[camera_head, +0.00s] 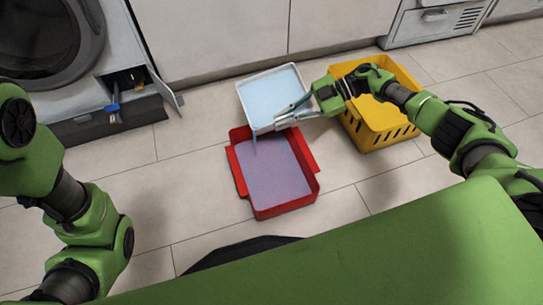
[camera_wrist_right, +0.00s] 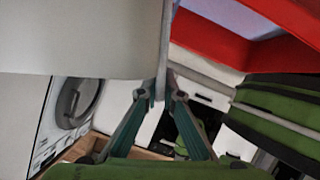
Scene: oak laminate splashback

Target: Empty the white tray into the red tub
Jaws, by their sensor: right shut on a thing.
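The white tray (camera_head: 297,75) holds pale blue liquid. It is tilted, with its near edge over the far edge of the red tub (camera_head: 313,182), and a thin pale stream shows at its near left corner. The tub stands on the floor with a layer of bluish-purple liquid in it. My right gripper (camera_head: 287,115) is shut on the tray's near right rim. In the right wrist view the gripper (camera_wrist_right: 161,95) pinches the rim between its fingertips, and the tray's pale side fills the upper left. My left arm shows at the left; its gripper is out of sight.
A yellow basket (camera_head: 388,142) stands right of the tray, under my right arm. At the upper left, a washing machine (camera_head: 95,45) has an open low flap (camera_head: 165,92) with a blue-ended part (camera_head: 114,109) inside. Tiled floor is clear left of the tub.

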